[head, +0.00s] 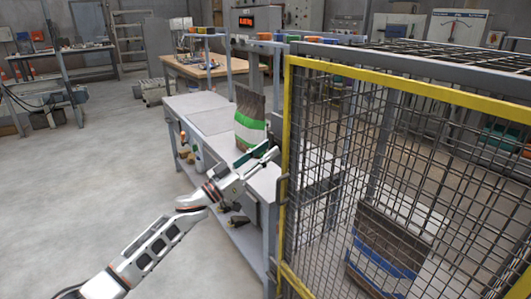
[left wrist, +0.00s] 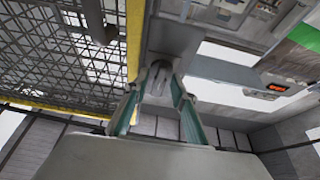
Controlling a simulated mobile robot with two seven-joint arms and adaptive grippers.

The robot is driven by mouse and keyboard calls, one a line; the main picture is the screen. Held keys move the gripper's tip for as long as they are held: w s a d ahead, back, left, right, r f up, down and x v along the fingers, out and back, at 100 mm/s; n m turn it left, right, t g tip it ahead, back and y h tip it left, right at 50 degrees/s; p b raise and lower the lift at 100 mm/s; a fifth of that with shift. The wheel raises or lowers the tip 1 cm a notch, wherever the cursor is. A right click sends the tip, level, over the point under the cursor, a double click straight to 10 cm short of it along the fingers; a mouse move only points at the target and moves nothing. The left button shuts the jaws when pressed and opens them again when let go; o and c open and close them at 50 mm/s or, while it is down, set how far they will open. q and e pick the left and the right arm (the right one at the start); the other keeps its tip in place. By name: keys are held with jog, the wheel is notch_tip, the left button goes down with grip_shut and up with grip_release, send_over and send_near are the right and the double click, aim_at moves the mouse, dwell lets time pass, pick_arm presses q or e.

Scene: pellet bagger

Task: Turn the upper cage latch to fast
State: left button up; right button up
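My left gripper (head: 265,154) reaches to the grey post beside the yellow-framed cage door (head: 287,130). In the left wrist view its two teal-padded fingers (left wrist: 157,88) are apart. A short grey rounded piece, seemingly the upper latch's handle (left wrist: 158,76), shows between and beyond the fingertips, against the grey post (left wrist: 176,38). I see a gap on each side of it; I cannot tell how far ahead of the tips it lies. The latch's turn position is not clear, and in the head view the gripper hides it. My right gripper is not in view.
The mesh cage fills the right side, with a brown and blue bag (head: 385,245) inside. A grey bench (head: 205,112) bearing a green and white striped bag (head: 250,120) stands behind my gripper. Small items lie on its lower shelf. The floor at left is clear.

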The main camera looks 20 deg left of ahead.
pick_arm(q)
jog(key=shift+c, duration=0.4)
grip_shut()
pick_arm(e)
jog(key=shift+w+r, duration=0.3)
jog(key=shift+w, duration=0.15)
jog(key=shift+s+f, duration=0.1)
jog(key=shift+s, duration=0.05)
pick_arm(q)
jog(key=shift+w+a+r+m+g+h+b, duration=0.1)
jog(key=shift+m+g+h+b, duration=0.2)
jog(key=shift+m+g, duration=2.3)
jog(key=shift+a+r+m+g+h+b, duration=0.1)
jog(key=shift+m+g+h+b, duration=0.2)
jog(key=shift+m, duration=4.55)
jog(key=shift+w+m+g+h+b, duration=0.2)
jog(key=shift+m+g, duration=1.2)
jog(key=shift+m, duration=2.35)
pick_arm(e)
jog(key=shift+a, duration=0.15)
pick_arm(q)
jog(key=shift+s, duration=0.2)
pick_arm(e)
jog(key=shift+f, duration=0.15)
